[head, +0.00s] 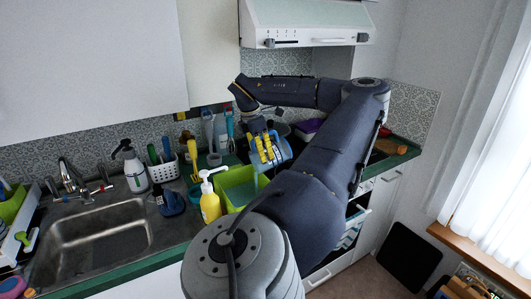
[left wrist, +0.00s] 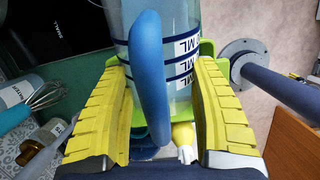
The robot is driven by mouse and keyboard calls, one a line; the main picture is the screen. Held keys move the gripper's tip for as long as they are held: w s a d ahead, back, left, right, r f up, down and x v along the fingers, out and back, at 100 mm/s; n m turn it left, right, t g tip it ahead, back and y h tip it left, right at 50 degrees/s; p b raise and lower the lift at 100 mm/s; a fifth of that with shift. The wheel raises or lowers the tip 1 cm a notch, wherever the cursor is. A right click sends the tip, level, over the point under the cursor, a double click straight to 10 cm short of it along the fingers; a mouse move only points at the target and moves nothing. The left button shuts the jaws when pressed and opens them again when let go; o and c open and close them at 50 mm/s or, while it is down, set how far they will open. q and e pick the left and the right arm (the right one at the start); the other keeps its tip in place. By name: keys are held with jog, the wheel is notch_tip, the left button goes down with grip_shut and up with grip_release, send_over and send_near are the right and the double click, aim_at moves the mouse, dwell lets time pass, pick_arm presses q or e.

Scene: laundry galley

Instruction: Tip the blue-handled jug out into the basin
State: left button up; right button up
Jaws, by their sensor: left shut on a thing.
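The jug (head: 279,150) is held up near the counter's middle, just behind and to the right of the green basin (head: 238,200). In the left wrist view its clear body (left wrist: 182,30) has dark blue bands with ML lettering, and its thick blue handle (left wrist: 150,85) lies between the yellow fingers. My left gripper (head: 264,150) is shut on the handle; its fingers also show in the left wrist view (left wrist: 155,110). The jug's tilt and contents are hard to tell. Part of the basin's green edge shows behind the jug. My right gripper is not in view.
A yellow pump bottle (head: 210,205) stands against the basin's left side. Further left are a blue-topped item (head: 172,203), a white basket (head: 163,172), a white spray bottle (head: 134,170) and the metal sink (head: 95,235). A range hood (head: 305,25) hangs above.

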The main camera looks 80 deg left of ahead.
aim_at(251, 153)
pick_arm(q)
jog(key=s+t, duration=0.2)
jog(key=t, duration=0.1)
jog(key=shift+d+r+y, duration=0.1)
jog(key=shift+d+y, duration=0.2)
jog(key=shift+y, duration=0.1)
jog(key=shift+s+d+t+y, duration=0.2)
jog(key=shift+s+t+y, duration=0.1)
jog(key=shift+s+t, duration=0.65)
dwell(2.1)
dwell(0.3)
